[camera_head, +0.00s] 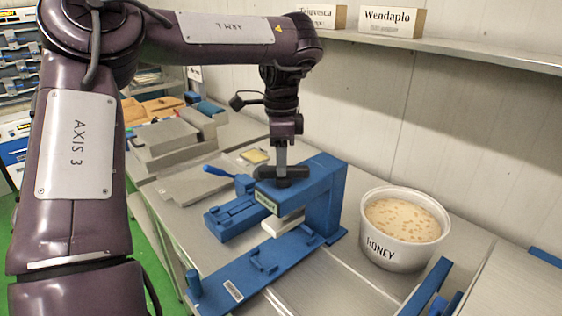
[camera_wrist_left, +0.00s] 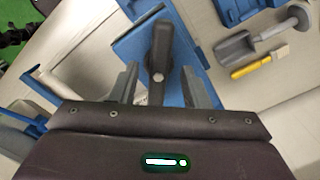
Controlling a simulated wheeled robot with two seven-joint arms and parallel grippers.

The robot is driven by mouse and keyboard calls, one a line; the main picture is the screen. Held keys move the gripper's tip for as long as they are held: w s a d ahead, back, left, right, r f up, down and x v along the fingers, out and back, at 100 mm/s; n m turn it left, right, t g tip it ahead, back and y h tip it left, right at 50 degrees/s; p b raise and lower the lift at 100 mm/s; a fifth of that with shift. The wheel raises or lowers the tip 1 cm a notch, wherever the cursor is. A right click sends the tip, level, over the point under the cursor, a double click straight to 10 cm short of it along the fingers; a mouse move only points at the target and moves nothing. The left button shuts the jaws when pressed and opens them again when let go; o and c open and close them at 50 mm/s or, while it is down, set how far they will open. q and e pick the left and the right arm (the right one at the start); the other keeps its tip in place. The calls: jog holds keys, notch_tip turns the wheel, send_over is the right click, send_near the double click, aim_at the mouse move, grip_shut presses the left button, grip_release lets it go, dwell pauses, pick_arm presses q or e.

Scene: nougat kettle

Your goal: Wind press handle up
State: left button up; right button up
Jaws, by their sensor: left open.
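The blue press (camera_head: 322,195) stands on the metal bench, with a dark bar-shaped handle (camera_head: 294,172) on top. A pale plate (camera_head: 283,223) sits under its arm. My left gripper (camera_head: 281,158) points down at the handle from above. In the left wrist view the handle (camera_wrist_left: 161,45) and its round hub lie between the two open fingers of the left gripper (camera_wrist_left: 160,75), with a gap showing on each side. Whether the fingertips reach down to the handle's level is hard to tell. My right gripper is out of view.
A white honey tub (camera_head: 398,250) full of pale mix stands right of the press. A blue-handled tool (camera_head: 220,173) lies to its left. A shelf with name cards (camera_head: 391,22) runs along the wall. In the wrist view, a grey scoop (camera_wrist_left: 237,48) and yellow-handled brush (camera_wrist_left: 252,67) lie nearby.

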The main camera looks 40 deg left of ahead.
pick_arm(q)
notch_tip(320, 180, up, 6)
jog(key=shift+d+r+p, duration=0.1)
jog(key=shift+p, duration=0.9)
jog(key=shift+r, duration=0.35)
jog(key=shift+f, duration=0.1)
